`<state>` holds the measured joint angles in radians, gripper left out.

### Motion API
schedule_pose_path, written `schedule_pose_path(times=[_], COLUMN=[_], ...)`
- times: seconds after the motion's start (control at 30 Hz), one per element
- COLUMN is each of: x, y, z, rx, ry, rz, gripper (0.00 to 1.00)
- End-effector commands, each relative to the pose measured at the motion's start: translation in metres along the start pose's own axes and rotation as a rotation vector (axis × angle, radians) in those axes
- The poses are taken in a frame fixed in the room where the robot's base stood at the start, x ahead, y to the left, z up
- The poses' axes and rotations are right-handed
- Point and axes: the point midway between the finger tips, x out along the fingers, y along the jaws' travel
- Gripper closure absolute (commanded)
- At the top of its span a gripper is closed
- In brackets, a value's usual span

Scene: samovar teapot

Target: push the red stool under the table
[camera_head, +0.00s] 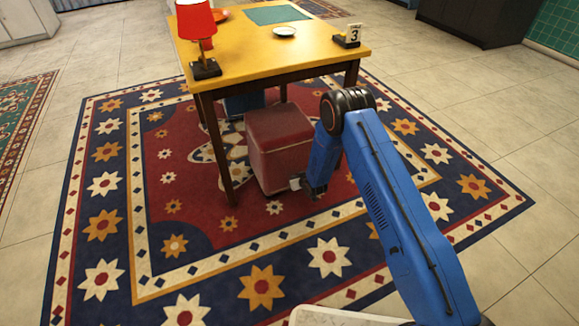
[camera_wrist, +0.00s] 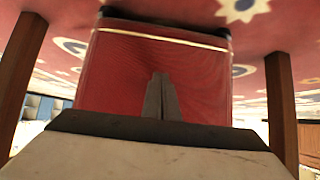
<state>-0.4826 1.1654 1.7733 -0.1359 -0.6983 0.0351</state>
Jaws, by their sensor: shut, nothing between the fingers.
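The red stool (camera_head: 278,150) is a boxy block with a red top. It stands upright on the rug at the near edge of the yellow table (camera_head: 270,62), between its two near legs. Part of its far side is under the tabletop. My gripper (camera_head: 297,184) is low at the stool's near right side. In the wrist view the stool (camera_wrist: 125,75) fills the middle, and my gripper (camera_wrist: 160,80) is shut, its fingertips pointing at the red face. They overlap the stool there; I cannot tell whether they touch it.
Table legs stand left (camera_head: 216,145) and right (camera_head: 351,75) of the stool. A red lamp (camera_head: 197,25), a white saucer (camera_head: 284,31) and a number 3 sign (camera_head: 353,34) stand on the table. A blue object (camera_head: 243,104) is under the table. The patterned rug (camera_head: 150,240) is clear in front.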

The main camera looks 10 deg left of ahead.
Motion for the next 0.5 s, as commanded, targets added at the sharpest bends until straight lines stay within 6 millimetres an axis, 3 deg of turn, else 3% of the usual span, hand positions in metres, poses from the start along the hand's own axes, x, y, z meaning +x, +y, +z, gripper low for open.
schedule_pose_path(times=[0.5], x=[0.02], y=[0.0], z=[-0.017], rx=[-0.001], ry=[0.003], rz=[0.0], gripper=[1.0])
